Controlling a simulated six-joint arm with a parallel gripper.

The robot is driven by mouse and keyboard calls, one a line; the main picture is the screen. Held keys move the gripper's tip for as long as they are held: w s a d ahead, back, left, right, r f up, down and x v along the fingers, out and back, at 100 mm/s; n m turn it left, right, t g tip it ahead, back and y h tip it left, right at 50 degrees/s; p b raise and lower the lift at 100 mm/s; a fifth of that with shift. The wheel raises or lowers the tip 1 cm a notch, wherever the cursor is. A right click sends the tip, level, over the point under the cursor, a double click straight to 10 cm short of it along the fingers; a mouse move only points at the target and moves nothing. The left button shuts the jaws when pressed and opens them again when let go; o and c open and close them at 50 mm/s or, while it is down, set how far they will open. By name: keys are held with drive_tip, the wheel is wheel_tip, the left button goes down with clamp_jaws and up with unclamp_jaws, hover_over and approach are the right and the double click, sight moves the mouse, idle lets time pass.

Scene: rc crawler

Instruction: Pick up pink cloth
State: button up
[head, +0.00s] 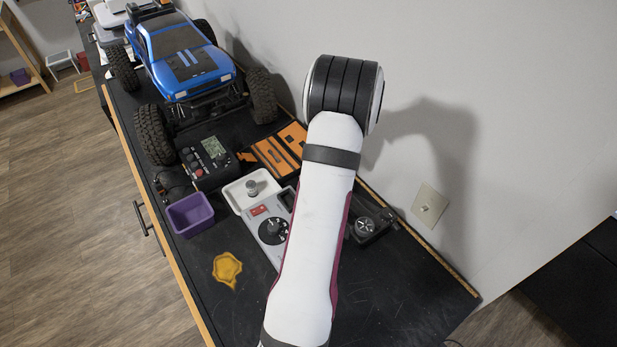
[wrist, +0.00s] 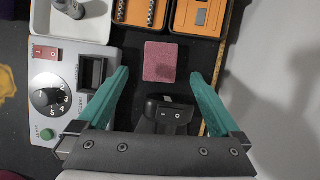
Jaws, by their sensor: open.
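The pink cloth (wrist: 160,61) is a small flat rectangle with a rough surface, lying on the black bench top in the wrist view. My gripper (wrist: 159,73) is open, with its teal fingers spread to the left and right of the cloth. The fingers look apart from the cloth, and nothing is between them in their grip. How high they are above it I cannot tell. In the head view my white arm hides the cloth and the gripper.
A grey dial unit (wrist: 58,85) stands left of the cloth. A black switch device (wrist: 168,114) lies just below it. Orange-lined cases (wrist: 200,18) and a white tray (head: 233,197) lie beyond. A purple bin (head: 190,214), yellow cloth (head: 227,269) and blue crawler (head: 183,56) share the bench beside the wall.

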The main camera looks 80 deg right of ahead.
drive_tip(key=x, duration=0.6)
drive_tip(key=shift+s+f, duration=0.1)
drive_tip(key=c, duration=1.4)
drive_tip(key=shift+r, duration=0.5)
wheel_tip(320, 180, up, 3)
drive_tip(key=shift+d+r, duration=0.1)
drive_tip(key=shift+r, duration=0.15)
drive_tip(key=s+a+r, duration=0.1)
drive_tip(key=s+r, duration=0.1)
drive_tip(key=s, duration=0.1)
drive_tip(key=s+a+r, duration=0.2)
drive_tip(key=s, duration=0.2)
drive_tip(key=s+a+r, duration=0.2)
drive_tip(key=s, duration=0.1)
drive_tip(key=shift+s+a+r, duration=0.1)
drive_tip(key=shift+s+r, duration=0.15)
